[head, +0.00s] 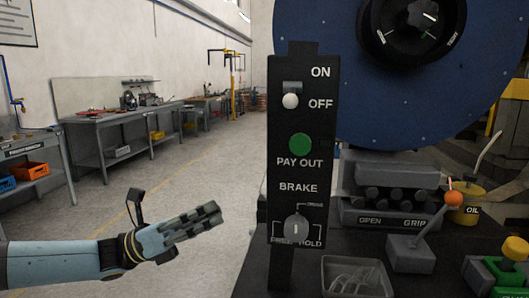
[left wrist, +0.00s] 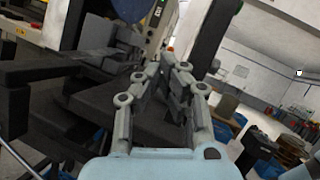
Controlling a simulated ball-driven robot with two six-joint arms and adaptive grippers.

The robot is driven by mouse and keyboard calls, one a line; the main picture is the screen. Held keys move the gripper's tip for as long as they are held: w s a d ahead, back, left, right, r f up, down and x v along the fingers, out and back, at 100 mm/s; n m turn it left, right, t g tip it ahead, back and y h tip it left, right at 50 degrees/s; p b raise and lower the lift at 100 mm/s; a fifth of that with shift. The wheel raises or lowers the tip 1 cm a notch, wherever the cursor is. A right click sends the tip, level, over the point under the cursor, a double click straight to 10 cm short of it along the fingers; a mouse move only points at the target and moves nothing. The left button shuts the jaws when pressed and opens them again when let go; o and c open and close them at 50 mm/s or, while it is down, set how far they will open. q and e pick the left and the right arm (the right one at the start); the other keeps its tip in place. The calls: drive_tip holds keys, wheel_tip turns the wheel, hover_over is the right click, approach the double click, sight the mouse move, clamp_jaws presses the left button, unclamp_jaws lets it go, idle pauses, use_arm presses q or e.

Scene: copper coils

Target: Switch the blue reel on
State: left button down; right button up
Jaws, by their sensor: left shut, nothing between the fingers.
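The blue reel (head: 345,85) fills the upper right of the head view, with a black hub on its face. In front of it stands an upright black control panel (head: 281,225). Near its top is a switch with a white round tip (head: 290,101), between the labels ON above and OFF below; the tip is down beside OFF. My left gripper (head: 218,214) is shut and empty, left of the panel's lower part and apart from it. Its closed fingers also show in the left wrist view (left wrist: 180,72). My right gripper is not in view.
The panel also has a green PAY OUT button (head: 300,144) and a grey BRAKE knob (head: 297,228). Right of it are a tray (head: 356,291), an orange-knobbed lever (head: 453,198) and an OIL can (head: 467,215). Open floor lies left of the panel; workbenches (head: 88,122) stand farther back.

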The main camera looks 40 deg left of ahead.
use_arm(q)
drive_tip(key=s+d+r+m+g+h, duration=0.2)
drive_tip(key=s+r+m+g+h, duration=0.1)
drive_tip(key=r+m, duration=0.3)
drive_tip(key=s+d+r+m+g+h+p, duration=0.1)
drive_tip(key=s+d+r+m+g+h, duration=0.1)
drive_tip(key=r+m+g+h, duration=0.3)
drive_tip(key=r+m+g, duration=0.1)
drive_tip(key=m, duration=0.2)
drive_tip(key=shift+s+d+h, duration=0.25)
drive_tip(key=shift+s+h, duration=0.05)
drive_tip(key=shift+s, duration=0.1)
drive_tip(key=p, duration=0.3)
approach(292, 95)
drive_tip(key=x, duration=0.5)
drive_tip(key=shift+w+d+p, duration=0.15)
drive_tip(key=shift+d+p, duration=0.15)
drive_tip(key=shift+d, duration=0.2)
drive_tip(key=shift+w, duration=0.1)
